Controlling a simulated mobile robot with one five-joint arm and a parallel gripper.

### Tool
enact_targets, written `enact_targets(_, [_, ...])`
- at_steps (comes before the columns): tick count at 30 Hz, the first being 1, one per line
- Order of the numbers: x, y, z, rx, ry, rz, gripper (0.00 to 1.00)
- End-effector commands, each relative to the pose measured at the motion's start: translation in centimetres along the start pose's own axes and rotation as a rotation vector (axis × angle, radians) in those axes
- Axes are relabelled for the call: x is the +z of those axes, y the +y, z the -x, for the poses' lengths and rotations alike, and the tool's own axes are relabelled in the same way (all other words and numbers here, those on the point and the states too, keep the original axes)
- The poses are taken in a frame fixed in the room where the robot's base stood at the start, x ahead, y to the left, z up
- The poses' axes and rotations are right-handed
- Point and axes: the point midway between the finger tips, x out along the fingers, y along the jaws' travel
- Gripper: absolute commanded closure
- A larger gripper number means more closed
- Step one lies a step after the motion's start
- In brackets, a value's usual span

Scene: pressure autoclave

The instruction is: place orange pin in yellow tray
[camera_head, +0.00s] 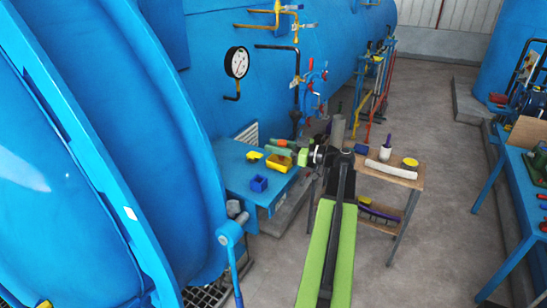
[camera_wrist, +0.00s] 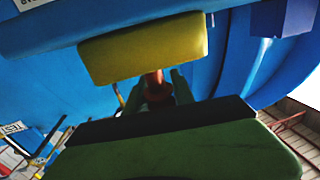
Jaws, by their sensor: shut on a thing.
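The yellow tray (camera_head: 277,164) sits on the blue bench, right of its middle. In the wrist view, the yellow tray (camera_wrist: 142,50) shows as a broad yellow face just beyond the fingers. My gripper (camera_head: 301,155) is at the right end of the tray in the head view. In the wrist view, my gripper (camera_wrist: 156,92) has its green fingers shut on the orange pin (camera_wrist: 154,84). The orange pin (camera_head: 284,151) points left from the fingers, near or over the tray's far edge. I cannot tell whether pin and tray touch; the pin's far end is hidden in the wrist view.
A blue box (camera_head: 259,184) stands in front of the tray, and a small yellow object (camera_head: 253,157) lies to its left. The large blue autoclave (camera_head: 240,110) rises behind. A wooden cart (camera_head: 400,177) with a bottle and other items stands to the right.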

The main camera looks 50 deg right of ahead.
Motion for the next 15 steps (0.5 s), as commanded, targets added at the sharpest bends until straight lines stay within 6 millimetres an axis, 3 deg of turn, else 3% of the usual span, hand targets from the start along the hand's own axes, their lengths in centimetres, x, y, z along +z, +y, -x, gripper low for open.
enact_targets(1, [1.65,0.02,0.01,0.000,0.000,0.000,1.00])
enact_targets(13, [1.83,0.03,0.07,0.001,0.000,0.000,1.00])
enact_targets(14, [1.66,0.03,0.08,0.001,0.000,0.000,0.66])
enact_targets(15, [1.62,0.04,0.08,0.001,0.000,0.000,0.61])
